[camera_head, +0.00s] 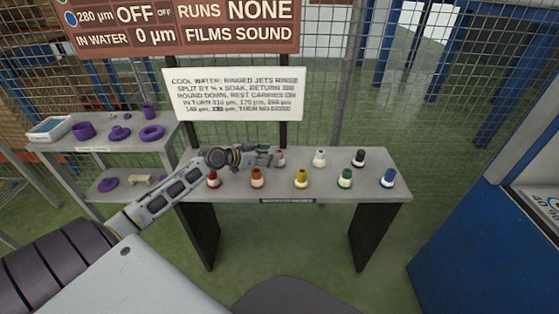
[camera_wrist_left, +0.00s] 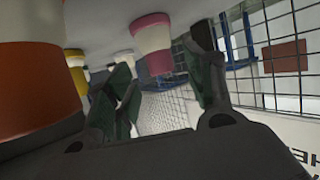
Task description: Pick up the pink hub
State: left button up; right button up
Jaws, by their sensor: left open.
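The pink hub (camera_head: 281,158) stands upright on a grey table (camera_head: 335,190), in the back row. In the left wrist view the pink hub (camera_wrist_left: 153,45) shows top-down in the picture, in the gap between the spread fingers (camera_wrist_left: 162,66). I cannot tell whether a finger touches it. My right gripper is not in view.
The front row holds a red hub (camera_head: 213,179), an orange hub (camera_head: 257,178), a yellow hub (camera_head: 301,178), a green hub (camera_head: 345,178) and a blue hub (camera_head: 389,178). A white hub (camera_head: 320,158) and a black hub (camera_head: 359,158) stand behind. A sign (camera_head: 234,94) rises behind the table.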

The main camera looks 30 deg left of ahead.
pick_arm(q)
jog(key=shift+w, duration=0.15)
dwell(0.3)
jog(key=shift+w+d+f, duration=0.25)
jog(key=shift+w, duration=0.25)
jog(key=shift+w+d+f, duration=0.2)
jog(key=shift+w+f, duration=0.05)
jog(key=shift+w, duration=0.2)
jog(key=shift+b+x, duration=0.3)
jog(key=shift+x, duration=1)
jog(key=shift+w+d+f, duration=0.1)
jog(key=shift+w, duration=0.15)
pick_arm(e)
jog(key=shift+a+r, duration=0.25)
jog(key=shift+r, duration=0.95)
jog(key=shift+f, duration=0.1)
pick_arm(q)
grip_shut()
